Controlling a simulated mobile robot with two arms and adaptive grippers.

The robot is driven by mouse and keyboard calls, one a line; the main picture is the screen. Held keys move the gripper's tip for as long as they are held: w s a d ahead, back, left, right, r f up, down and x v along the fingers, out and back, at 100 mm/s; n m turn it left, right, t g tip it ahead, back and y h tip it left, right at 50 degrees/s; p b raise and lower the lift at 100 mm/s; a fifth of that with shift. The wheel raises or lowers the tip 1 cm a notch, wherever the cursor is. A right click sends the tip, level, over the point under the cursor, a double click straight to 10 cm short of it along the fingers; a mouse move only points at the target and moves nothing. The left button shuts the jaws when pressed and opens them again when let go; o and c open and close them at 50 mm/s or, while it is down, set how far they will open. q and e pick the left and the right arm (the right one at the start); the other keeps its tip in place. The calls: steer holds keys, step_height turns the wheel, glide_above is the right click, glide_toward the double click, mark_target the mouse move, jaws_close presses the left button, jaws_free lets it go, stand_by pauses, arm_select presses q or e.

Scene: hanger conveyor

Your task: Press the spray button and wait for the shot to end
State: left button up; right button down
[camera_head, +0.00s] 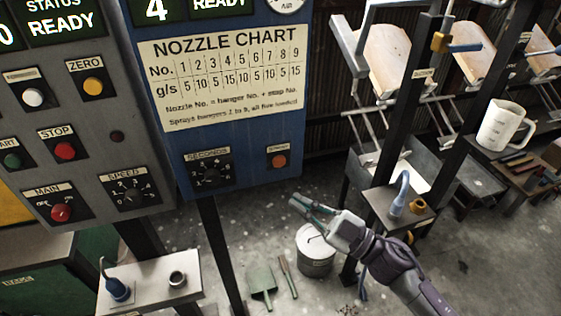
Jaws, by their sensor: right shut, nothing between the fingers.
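The blue spray panel (229,186) stands left of centre. An orange round button (279,161) sits at its lower right, under a small label too small to read surely; I take it as the spray button. The seconds dial (211,176) is to its left. A display (222,5) at the top reads READY, with a 4 (156,10) beside it. My right gripper (297,202) is shut and empty. In the picture its tips are below and slightly right of the orange button, apart from it. My left gripper is out of view.
A grey panel (85,150) with a red stop button (65,151) and main switch stands at left. A bucket (314,252) and dustpan (263,281) stand on the floor. Hanging chair-like frames (390,50) and a jug (501,125) are at right.

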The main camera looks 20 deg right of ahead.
mark_target(279, 162)
steer(key=shift+w+a+b, duration=0.1)
steer(key=shift+w+b, duration=0.85)
steer(key=shift+w, duration=3.5)
steer(key=shift+w, duration=0.45)
steer(key=shift+w, duration=0.45)
steer(key=shift+s, duration=0.15)
steer(key=shift+s+p, duration=0.55)
steer(key=shift+s, duration=0.2)
